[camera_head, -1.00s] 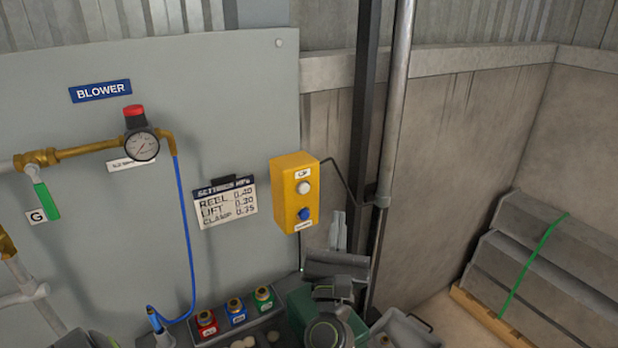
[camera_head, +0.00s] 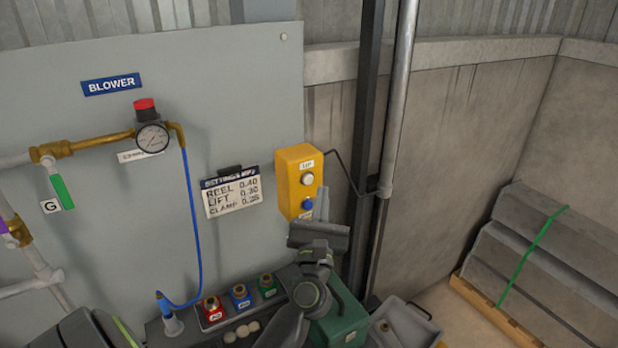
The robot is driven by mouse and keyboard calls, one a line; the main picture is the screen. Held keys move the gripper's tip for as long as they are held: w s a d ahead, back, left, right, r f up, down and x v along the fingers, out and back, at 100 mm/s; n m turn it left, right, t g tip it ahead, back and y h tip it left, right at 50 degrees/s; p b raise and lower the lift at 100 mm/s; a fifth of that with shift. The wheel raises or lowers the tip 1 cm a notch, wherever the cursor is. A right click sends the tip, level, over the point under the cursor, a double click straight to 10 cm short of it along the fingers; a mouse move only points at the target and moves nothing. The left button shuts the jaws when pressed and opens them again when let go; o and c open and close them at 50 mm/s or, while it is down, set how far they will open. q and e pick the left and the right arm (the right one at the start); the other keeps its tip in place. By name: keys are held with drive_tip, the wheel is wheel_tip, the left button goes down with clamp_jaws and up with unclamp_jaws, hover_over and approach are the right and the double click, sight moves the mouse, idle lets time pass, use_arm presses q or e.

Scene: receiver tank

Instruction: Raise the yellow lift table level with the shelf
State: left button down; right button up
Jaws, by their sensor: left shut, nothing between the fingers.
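A yellow control box (camera_head: 288,193) hangs at the right edge of the grey panel. It has a white upper button (camera_head: 307,179) below a label that seems to read UP, and a blue lower button (camera_head: 307,204). My left gripper (camera_head: 324,194) is shut and empty, its fingers pointing up just to the right of the blue button. I cannot tell whether it touches the box. The lift table and the shelf are not in view. My right gripper is not in view.
A settings card (camera_head: 231,196), a pressure gauge (camera_head: 152,137) and a blue hose (camera_head: 191,225) are on the panel. Red, blue (camera_head: 240,296) and green fittings stand below. A vertical pipe (camera_head: 398,100) is right of the box. Strapped grey blocks (camera_head: 560,260) lie at right.

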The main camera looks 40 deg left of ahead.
sight(309, 180)
use_arm(q)
drive_tip(key=shift+w+a, duration=0.2)
drive_tip(key=shift+a, duration=0.3)
drive_tip(key=shift+w+a, duration=0.2)
drive_tip(key=shift+a, duration=0.3)
drive_tip(key=shift+a, duration=0.15)
idle(1.3)
drive_tip(key=shift+w+a, duration=0.15)
drive_tip(key=shift+a, duration=0.1)
